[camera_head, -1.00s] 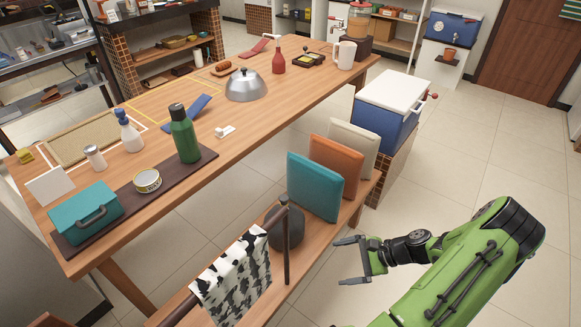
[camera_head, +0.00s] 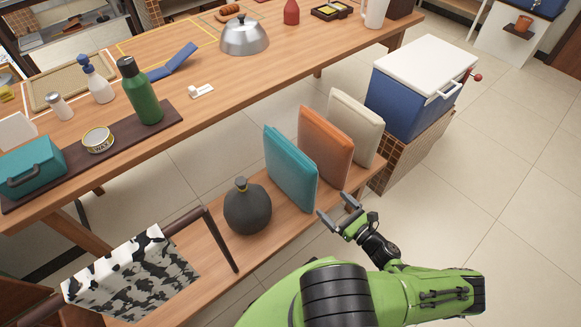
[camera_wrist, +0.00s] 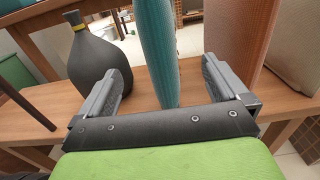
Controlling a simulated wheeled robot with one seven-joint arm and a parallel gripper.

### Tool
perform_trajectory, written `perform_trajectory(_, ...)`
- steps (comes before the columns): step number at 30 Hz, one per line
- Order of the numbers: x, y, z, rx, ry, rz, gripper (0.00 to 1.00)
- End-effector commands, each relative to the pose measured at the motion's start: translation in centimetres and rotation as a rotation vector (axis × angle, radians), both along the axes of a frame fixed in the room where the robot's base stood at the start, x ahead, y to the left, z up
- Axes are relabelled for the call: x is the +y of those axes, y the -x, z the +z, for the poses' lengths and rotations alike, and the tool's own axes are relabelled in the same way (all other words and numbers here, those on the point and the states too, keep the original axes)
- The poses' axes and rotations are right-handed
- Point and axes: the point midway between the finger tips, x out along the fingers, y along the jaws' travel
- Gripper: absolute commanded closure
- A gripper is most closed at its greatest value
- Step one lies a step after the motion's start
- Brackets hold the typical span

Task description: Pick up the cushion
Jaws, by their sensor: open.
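Three cushions stand upright in a row on the low wooden bench: a teal cushion (camera_head: 290,168), an orange cushion (camera_head: 325,147) and a cream cushion (camera_head: 353,126). My gripper (camera_head: 334,211) is open and empty, just in front of the bench by the teal and orange cushions. In the wrist view my gripper (camera_wrist: 163,85) has its fingers spread, with the edge of the teal cushion (camera_wrist: 156,50) between them as seen from here. I cannot tell whether any finger touches a cushion.
A dark round bottle (camera_head: 247,207) stands on the bench (camera_head: 268,235) left of the teal cushion; it is close to the left finger in the wrist view. A cow-print cloth (camera_head: 135,270) hangs on a rail. A blue cooler (camera_head: 405,95) stands beyond the cushions. Floor at right is clear.

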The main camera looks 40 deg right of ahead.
Motion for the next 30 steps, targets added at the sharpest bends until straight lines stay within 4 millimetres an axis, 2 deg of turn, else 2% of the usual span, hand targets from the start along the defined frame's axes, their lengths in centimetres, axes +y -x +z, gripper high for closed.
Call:
perform_trajectory(1,0.3,-1.4,0.0,-0.003,-0.002,0.006,0.0)
perform_trajectory(7,0.4,-6.4,-0.1,-0.002,-0.001,0.008,0.0)
perform_trajectory(9,0.4,-7.8,-0.1,-0.001,0.001,0.007,0.0)
perform_trajectory(14,0.5,-9.6,-0.1,0.0,0.0,0.006,0.0)
perform_trajectory(19,0.7,-12.9,-0.1,0.0,0.0,0.008,0.0)
perform_trajectory(23,0.6,-14.2,0.0,0.002,0.0,0.006,0.0)
perform_trajectory(29,0.6,-14.3,0.1,0.002,0.0,0.005,0.0)
perform_trajectory(30,0.6,-14.3,0.1,0.002,0.0,0.005,0.06)
